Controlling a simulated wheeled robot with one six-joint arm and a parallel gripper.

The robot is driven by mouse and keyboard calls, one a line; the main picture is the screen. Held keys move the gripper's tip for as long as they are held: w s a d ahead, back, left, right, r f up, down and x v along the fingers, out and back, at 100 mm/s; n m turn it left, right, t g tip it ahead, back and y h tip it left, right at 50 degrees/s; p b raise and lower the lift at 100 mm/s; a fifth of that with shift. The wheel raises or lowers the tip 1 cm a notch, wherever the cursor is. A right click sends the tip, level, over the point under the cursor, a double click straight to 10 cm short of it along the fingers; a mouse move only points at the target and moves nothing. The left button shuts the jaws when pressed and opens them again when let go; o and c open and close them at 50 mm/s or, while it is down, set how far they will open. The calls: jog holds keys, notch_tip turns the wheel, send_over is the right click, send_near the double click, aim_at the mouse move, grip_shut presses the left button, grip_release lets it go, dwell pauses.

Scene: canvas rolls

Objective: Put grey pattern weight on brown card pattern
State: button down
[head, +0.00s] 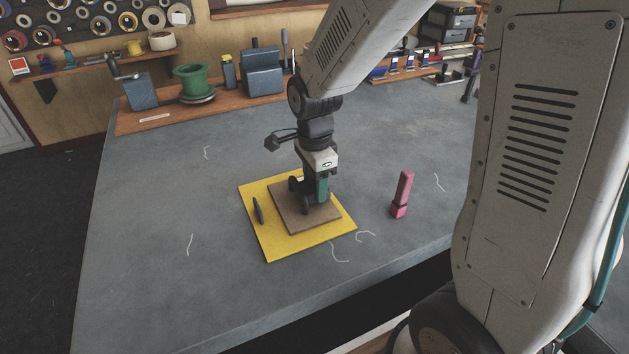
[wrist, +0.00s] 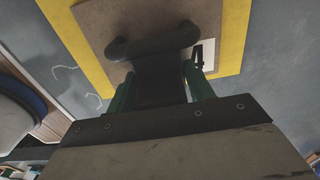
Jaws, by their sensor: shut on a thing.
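My gripper (head: 312,197) is over the brown card pattern (head: 318,219) and points down at it. It is shut on the grey pattern weight, which shows dark between the green fingers in the wrist view (wrist: 158,68). The weight has a wide end with rounded corners toward the card. In the head view the weight (head: 306,206) is partly hidden by the fingers. It is over the card or touching it; I cannot tell which. The brown card also shows in the wrist view (wrist: 100,20) and lies flat on a yellow sheet (head: 283,246).
A dark oval piece (head: 258,210) is on the yellow sheet, left of the card. A pink upright object (head: 402,194) stands to the right on the grey table (head: 170,220). White thread scraps lie about. A wooden shelf with a green spool (head: 194,82) and boxes is at the back.

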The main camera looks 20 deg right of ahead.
jog(key=shift+f, duration=0.1)
jog(key=c, duration=0.6)
grip_release()
notch_tip(320, 180, up, 12)
jog(key=shift+r, duration=0.15)
jog(key=s+d+r+n, duration=0.1)
jog(key=s+n, duration=0.5)
jog(key=s, duration=0.1)
jog(key=s+d+r+n, duration=0.1)
jog(key=s+n, duration=0.5)
jog(key=s, duration=0.1)
jog(key=s+d+r+n+t, duration=0.1)
jog(key=s+r+n, duration=0.1)
jog(key=s+n, duration=0.4)
jog(key=shift+s+r, duration=0.1)
jog(key=shift+s, duration=0.9)
